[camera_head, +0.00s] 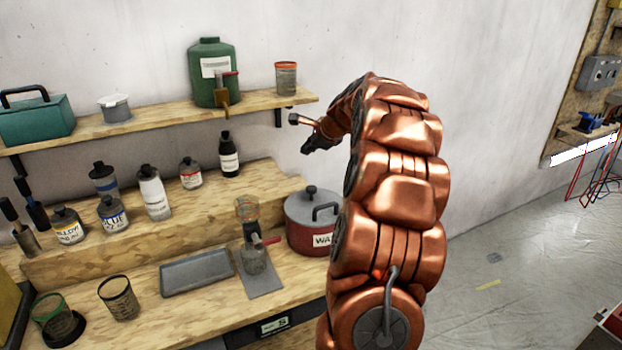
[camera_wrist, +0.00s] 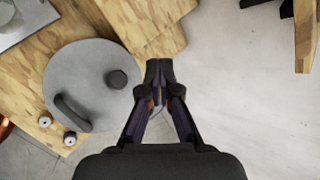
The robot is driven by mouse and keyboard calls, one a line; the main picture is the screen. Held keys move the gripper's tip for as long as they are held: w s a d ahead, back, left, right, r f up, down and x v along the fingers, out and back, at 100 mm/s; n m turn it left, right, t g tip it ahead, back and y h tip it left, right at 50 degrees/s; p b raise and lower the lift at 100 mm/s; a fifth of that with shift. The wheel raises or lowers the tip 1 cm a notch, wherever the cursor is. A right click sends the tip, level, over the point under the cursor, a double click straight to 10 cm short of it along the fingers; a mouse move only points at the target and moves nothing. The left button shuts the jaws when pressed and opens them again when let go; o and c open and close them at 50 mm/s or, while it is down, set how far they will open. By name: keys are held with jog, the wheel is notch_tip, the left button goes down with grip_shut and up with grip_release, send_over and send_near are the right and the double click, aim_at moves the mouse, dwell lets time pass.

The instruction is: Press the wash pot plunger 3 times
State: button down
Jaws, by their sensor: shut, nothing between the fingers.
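The wash pot (camera_head: 308,231) is a dark red pot with a grey lid and a white label, partly hidden by my arm at the right end of the bench. Its plunger (camera_head: 311,190) is a dark round knob standing up from the lid, beside a black arched handle (camera_head: 325,209). In the wrist view the grey lid (camera_wrist: 82,62) lies left of my gripper, with the plunger knob (camera_wrist: 117,79) close to the fingertips but apart from them. My gripper (camera_wrist: 159,66) is shut and empty. In the head view my gripper (camera_head: 306,134) is above the pot, below the shelf's end.
A wooden shelf (camera_head: 150,120) with a green canister (camera_head: 212,72) and a glass jar (camera_head: 286,78) is close beside my gripper. Several bottles stand on the stepped bench. A grey tray (camera_head: 196,271) lies left of the pot. The floor at right is open.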

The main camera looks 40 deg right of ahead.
jog(key=shift+s+d+f+m+p, duration=0.3)
jog(key=shift+s+d+f+m, duration=0.15)
jog(key=shift+m, duration=0.55)
jog(key=shift+f, duration=0.15)
jog(key=b, duration=0.7)
send_over(311, 187)
jog(key=f, duration=0.6)
jog(key=shift+s+a+f, duration=0.1)
jog(key=shift+s, duration=0.25)
jog(key=shift+f, duration=1.15)
jog(key=shift+f+b, duration=0.3)
jog(key=shift+f, duration=1.35)
dwell(0.7)
jog(key=shift+r+p, duration=1.65)
jog(key=shift+p, duration=0.1)
